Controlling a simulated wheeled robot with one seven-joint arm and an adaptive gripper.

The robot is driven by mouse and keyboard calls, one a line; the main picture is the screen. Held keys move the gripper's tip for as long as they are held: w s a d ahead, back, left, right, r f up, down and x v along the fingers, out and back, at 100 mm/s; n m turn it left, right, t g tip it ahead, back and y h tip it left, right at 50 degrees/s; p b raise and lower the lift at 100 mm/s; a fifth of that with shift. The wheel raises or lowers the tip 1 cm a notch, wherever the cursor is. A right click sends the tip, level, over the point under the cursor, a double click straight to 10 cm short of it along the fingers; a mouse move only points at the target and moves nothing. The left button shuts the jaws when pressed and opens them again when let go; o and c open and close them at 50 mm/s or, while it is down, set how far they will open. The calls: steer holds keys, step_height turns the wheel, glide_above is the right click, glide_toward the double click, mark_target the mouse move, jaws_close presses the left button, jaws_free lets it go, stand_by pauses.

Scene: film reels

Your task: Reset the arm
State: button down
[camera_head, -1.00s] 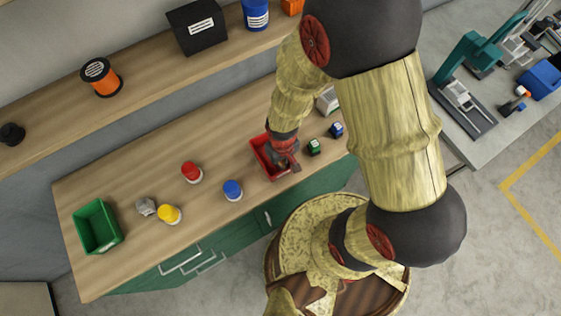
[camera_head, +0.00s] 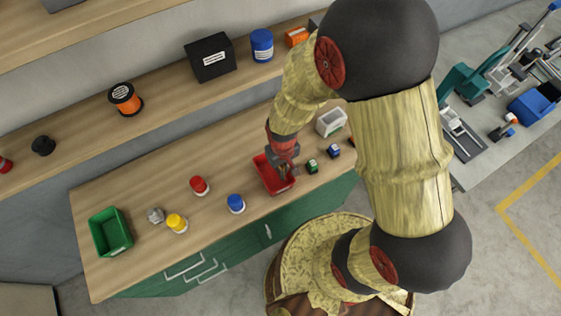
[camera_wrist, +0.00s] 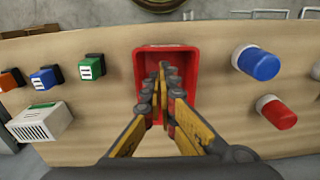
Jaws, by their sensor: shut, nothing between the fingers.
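My gripper (camera_head: 283,168) is above the red bin (camera_head: 263,177) on the wooden worktop. In the wrist view my gripper (camera_wrist: 164,92) has its yellow and grey fingers close together over the red bin (camera_wrist: 187,58), with nothing seen between them. The fingers and palm hide part of the bin's inside. My arm rises from the gripper and crosses the middle right of the head view.
Left of the bin stand the blue (camera_head: 236,203), red (camera_head: 199,186) and yellow (camera_head: 176,223) capped pieces, a grey lump (camera_head: 156,215) and a green bin (camera_head: 111,232). To its right are a green block (camera_head: 312,166), a blue block (camera_head: 333,151) and a white box (camera_head: 330,122). A shelf runs behind.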

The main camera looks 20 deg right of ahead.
steer(key=s+d+r+m+t+b, duration=0.1)
steer(key=s+r+b, duration=0.3)
steer(key=r+b, duration=0.4)
steer(key=s+d+r+m+t+b, duration=0.1)
steer(key=s+d+r+t+b, duration=0.2)
steer(key=r+b, duration=0.6)
steer(key=shift+s+d+r+t+b, duration=0.25)
steer(key=shift+s+d+t+b, duration=0.2)
steer(key=shift+d+t, duration=0.35)
